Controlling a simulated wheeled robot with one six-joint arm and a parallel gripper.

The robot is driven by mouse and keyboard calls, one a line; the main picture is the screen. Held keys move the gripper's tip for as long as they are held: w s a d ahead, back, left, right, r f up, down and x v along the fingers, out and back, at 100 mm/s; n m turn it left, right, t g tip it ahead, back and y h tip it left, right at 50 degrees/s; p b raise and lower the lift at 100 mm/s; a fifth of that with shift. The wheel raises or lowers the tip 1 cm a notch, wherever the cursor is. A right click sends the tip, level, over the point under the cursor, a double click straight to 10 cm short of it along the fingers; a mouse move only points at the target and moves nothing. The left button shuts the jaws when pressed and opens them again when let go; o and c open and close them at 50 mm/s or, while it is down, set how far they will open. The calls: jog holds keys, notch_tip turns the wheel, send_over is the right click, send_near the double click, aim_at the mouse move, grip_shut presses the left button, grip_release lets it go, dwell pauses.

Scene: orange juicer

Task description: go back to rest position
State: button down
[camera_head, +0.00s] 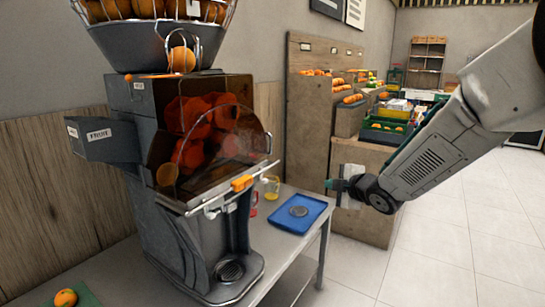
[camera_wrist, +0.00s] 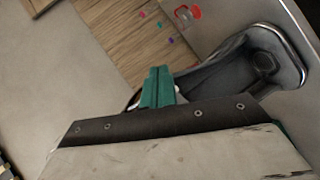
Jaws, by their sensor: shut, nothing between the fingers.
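My gripper (camera_head: 334,185) is at the end of my arm, which reaches in from the upper right in the head view. It is held in the air to the right of the blue tray, apart from everything. In the wrist view the green fingers (camera_wrist: 158,88) are together with nothing between them. The orange juicer (camera_head: 200,180) stands on the table at the left, with red-orange shapes behind its clear cover and oranges in its top basket.
An orange (camera_head: 65,298) lies at the lower left. Wooden produce shelves (camera_head: 312,120) stand behind. The tiled floor at right is clear.

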jog(key=s+d+f+m+g+h, duration=0.1)
jog(key=s+d+m+g+h, duration=0.2)
jog(key=s+d+m, duration=0.3)
jog(key=s+d+f+m+g+h, duration=0.25)
jog(key=s+d+m+h, duration=0.2)
jog(key=s, duration=0.35)
jog(key=s+a+r+m+g, duration=0.1)
jog(key=s+r+m+g, duration=0.1)
jog(key=s, duration=0.7)
jog(key=s+a+r+m+g+y, duration=0.1)
jog(key=s+r+m+g, duration=0.1)
jog(key=s, duration=0.8)
jog(key=s+a+r+m+g+y, duration=0.1)
jog(key=s+a+r+m+g, duration=0.1)
jog(key=s, duration=0.8)
jog(key=shift+r+m, duration=0.5)
jog(key=shift+m, duration=0.75)
